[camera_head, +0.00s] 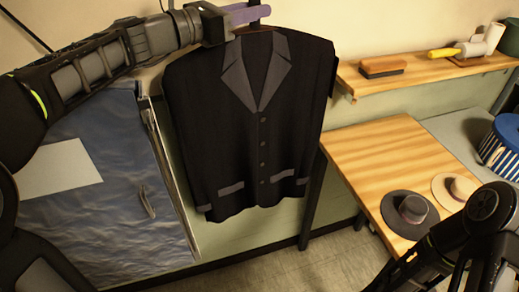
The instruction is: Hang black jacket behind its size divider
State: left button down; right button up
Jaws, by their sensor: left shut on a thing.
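The black jacket (240,130) hangs upright in the upper middle of the head view, with grey lapels, a row of buttons and grey pocket trims. My left gripper (248,14) reaches in from the upper left and is shut at the top of the jacket, by the dark hanger neck above the collar. The jacket hangs freely below it, in front of the wall. No size divider or rail shows; the area above the collar is cut off by the frame. My right arm shows at the lower right, but its gripper is not in view.
A wooden table (375,150) at the right bears a grey hat (411,208) and a straw hat (455,188). A wall shelf (420,80) above holds a brush (382,67). A striped blue box (505,150) stands far right. A blue covered panel (100,215) stands left.

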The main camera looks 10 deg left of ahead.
pick_arm(q)
jog(key=shift+f, duration=0.1)
pick_arm(e)
jog(key=shift+f, duration=0.15)
pick_arm(q)
jog(key=shift+f+b, duration=0.35)
jog(key=shift+b, duration=0.15)
pick_arm(e)
jog(key=shift+f, duration=0.3)
pick_arm(q)
jog(key=shift+r, duration=0.1)
pick_arm(e)
jog(key=shift+r, duration=0.1)
